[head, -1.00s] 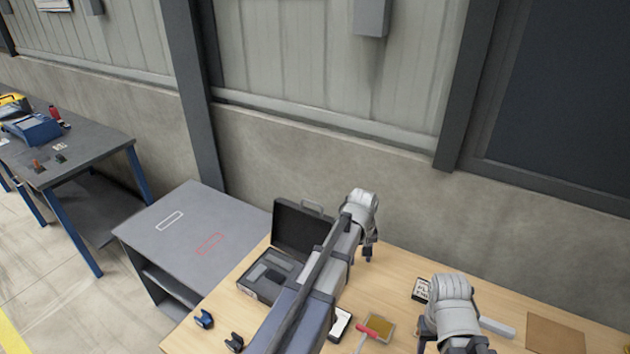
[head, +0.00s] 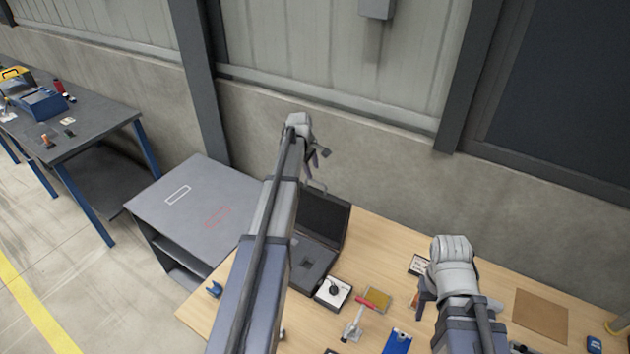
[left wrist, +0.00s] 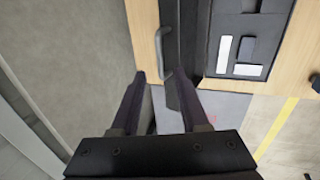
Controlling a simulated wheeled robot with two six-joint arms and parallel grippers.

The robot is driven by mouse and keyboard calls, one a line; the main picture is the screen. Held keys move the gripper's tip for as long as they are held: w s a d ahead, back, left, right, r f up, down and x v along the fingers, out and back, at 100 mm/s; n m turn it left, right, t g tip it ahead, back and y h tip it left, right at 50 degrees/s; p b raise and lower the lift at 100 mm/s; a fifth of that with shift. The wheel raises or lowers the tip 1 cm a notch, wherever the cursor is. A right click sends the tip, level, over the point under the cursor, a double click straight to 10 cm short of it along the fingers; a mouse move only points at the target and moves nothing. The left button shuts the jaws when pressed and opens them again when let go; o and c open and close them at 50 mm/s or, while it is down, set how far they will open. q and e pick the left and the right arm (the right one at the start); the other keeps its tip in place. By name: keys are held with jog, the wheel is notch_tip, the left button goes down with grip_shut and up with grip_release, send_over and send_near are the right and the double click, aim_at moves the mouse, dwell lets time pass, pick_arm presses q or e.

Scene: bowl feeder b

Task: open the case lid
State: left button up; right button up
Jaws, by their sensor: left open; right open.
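The dark case (head: 312,262) lies on the wooden table with its lid (head: 322,218) standing raised at the back. My left arm hides the case's left part. In the left wrist view, the case's foam inside (left wrist: 256,45) shows light and dark cut-outs, and the grey handle (left wrist: 163,58) is on the lid's outer edge. My left gripper (head: 318,160) is above and behind the lid, open and empty; in the left wrist view its fingertips (left wrist: 162,80) are apart near the handle, contact unclear. My right gripper (head: 424,298) is open over the table, partly hidden by its arm.
A boxed black part (head: 333,291), a red-handled tool (head: 355,318), a yellowish pad (head: 377,298) and a blue item (head: 398,342) lie right of the case. A grey cabinet (head: 190,220) stands left of the table. The wall (head: 380,175) is close behind.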

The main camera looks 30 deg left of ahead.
pick_arm(q)
jog(key=b, duration=0.5)
send_over(315, 190)
notch_tip(315, 190, down, 6)
jog(key=shift+s+d+f, duration=0.1)
jog(key=shift+c, duration=0.2)
grip_shut()
dwell(0.8)
